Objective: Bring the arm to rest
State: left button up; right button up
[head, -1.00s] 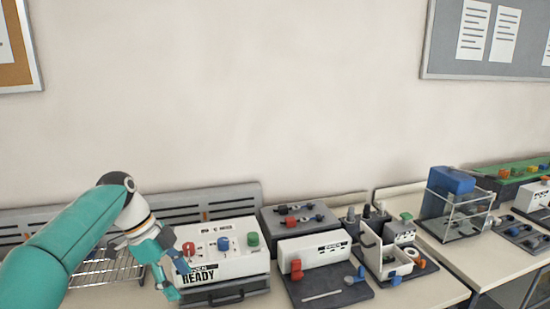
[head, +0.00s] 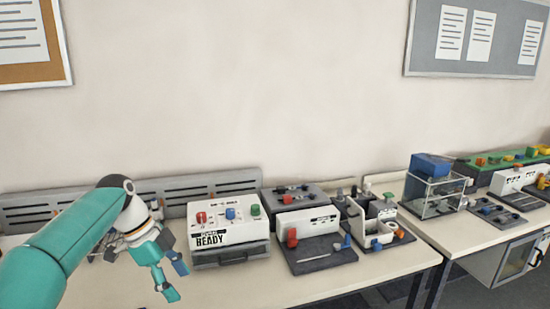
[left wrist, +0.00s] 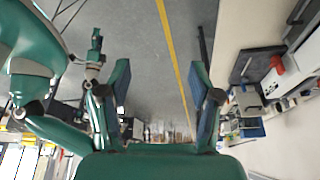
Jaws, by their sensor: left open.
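My left gripper (head: 175,278) is in the lower left of the head view, in front of the left part of the bench and left of the white oven box (head: 228,222) marked READY. Its two fingers are spread with nothing between them. In the left wrist view the same gripper (left wrist: 163,90) shows its blue finger pads wide apart, with grey floor and a yellow line behind.
A wire rack on the bench is mostly hidden behind my left arm. Right of the oven stand a white-backed fixture (head: 310,222), a white bin (head: 370,222) and a clear box with a blue block (head: 431,165). The bench front (head: 250,283) is clear.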

pick_arm(q)
jog(key=s+d+f+n, duration=0.2)
jog(key=f+n, duration=0.3)
jog(key=f, duration=0.9)
jog(key=s+d+f+n, duration=0.2)
jog(key=d+f+n, duration=0.15)
jog(key=f, duration=0.95)
jog(key=s+d+f+n, duration=0.1)
jog(key=s+f+n, duration=0.5)
jog(key=s, duration=0.5)
jog(key=s+d+f+n, duration=0.2)
jog(key=s+f+n, duration=0.3)
jog(key=s, duration=0.6)
jog(key=shift+s+f+n+t, duration=0.25)
jog(key=shift+f+n+t, duration=0.1)
jog(key=shift+f, duration=0.45)
